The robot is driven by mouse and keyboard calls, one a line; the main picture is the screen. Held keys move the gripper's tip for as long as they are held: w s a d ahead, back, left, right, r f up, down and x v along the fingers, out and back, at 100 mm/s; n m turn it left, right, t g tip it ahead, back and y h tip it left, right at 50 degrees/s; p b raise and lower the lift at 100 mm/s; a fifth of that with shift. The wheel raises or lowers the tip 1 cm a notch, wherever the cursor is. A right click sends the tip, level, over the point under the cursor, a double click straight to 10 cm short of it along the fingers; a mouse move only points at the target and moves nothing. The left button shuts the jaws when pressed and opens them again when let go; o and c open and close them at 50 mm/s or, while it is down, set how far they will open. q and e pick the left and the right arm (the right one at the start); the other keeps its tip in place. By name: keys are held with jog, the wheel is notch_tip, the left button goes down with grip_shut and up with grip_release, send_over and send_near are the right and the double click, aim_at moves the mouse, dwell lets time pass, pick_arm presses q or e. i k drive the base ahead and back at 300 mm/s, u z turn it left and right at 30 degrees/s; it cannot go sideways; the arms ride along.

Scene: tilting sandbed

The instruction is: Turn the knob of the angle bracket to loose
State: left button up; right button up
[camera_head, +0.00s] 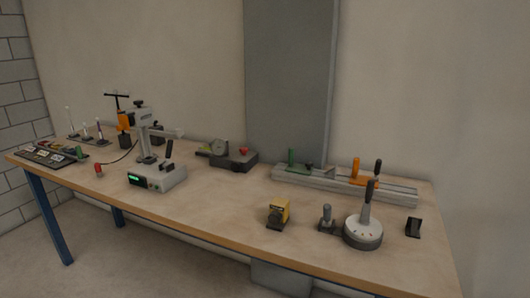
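Neither of my grippers is in the head view. I cannot tell for certain which item is the angle bracket or how its knob is set. A small black angled piece (413,228) sits near the right edge.
All this stands on a wooden workbench (225,203) with blue legs. A box with a green display (157,178) and a pillar stand (144,133) are left of centre. The bench between display box and yellow block is clear.

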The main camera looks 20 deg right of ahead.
aim_at(309, 164)
jog(key=z, duration=0.1)
jog(key=i, duration=0.9)
jog(key=z, duration=0.45)
